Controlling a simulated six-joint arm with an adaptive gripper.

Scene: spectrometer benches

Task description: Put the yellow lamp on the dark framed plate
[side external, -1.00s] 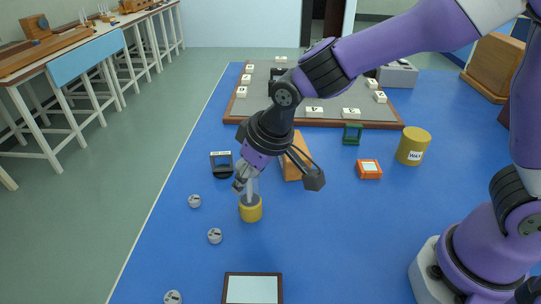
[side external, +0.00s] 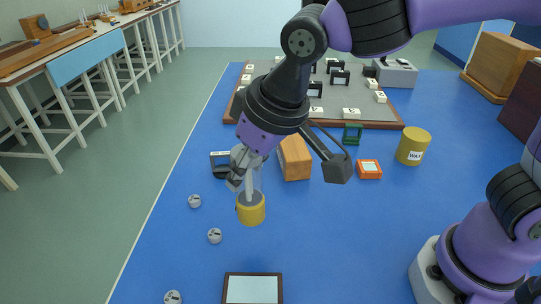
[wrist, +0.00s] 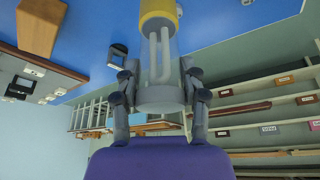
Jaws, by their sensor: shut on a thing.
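The yellow lamp (side external: 251,209) has a yellow round base and a clear glass tube above it. My gripper (side external: 243,172) is shut on the glass tube, with the base hanging below. In the wrist view the glass of the lamp (wrist: 160,65) sits between the two fingers of my gripper (wrist: 158,88), its yellow base away from the palm. The lamp looks slightly raised over the blue table. The dark framed plate (side external: 252,290), with a pale face, lies at the bottom edge, partly cut off and apart from the lamp. Its top is empty where visible.
An orange-brown block (side external: 296,160) and a black holder (side external: 221,163) stand behind the lamp. Small grey discs (side external: 214,236) lie to its left. A yellow can (side external: 413,146), an orange box (side external: 369,169) and a green frame (side external: 352,134) stand right. Table between lamp and plate is clear.

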